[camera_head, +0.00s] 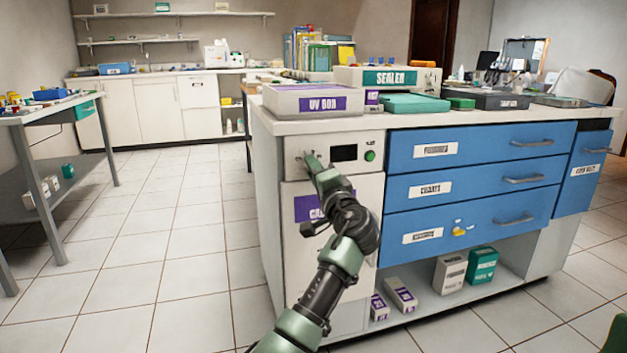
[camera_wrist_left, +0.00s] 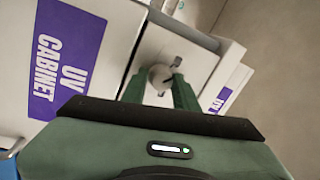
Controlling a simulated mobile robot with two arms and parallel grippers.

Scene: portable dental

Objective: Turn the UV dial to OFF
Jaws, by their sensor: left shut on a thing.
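The UV dial (camera_wrist_left: 161,74) is a small pale round knob on the cabinet's upper control panel, seen in the left wrist view. My left gripper (camera_wrist_left: 158,90) has one green finger on each side of the dial and is shut on it. In the head view my left gripper (camera_head: 312,160) reaches the left part of the panel (camera_head: 372,138) and hides the dial. The panel also has a dark display (camera_head: 344,153) and a green round button (camera_head: 370,156). The dial's setting cannot be read.
Below the panel is a door with a purple UV CABINET label (camera_wrist_left: 66,58). A white UV BOX (camera_head: 300,99) stands on the counter above. Blue drawers (camera_head: 480,185) with protruding handles are to the right. Open tiled floor (camera_head: 190,240) lies to the left.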

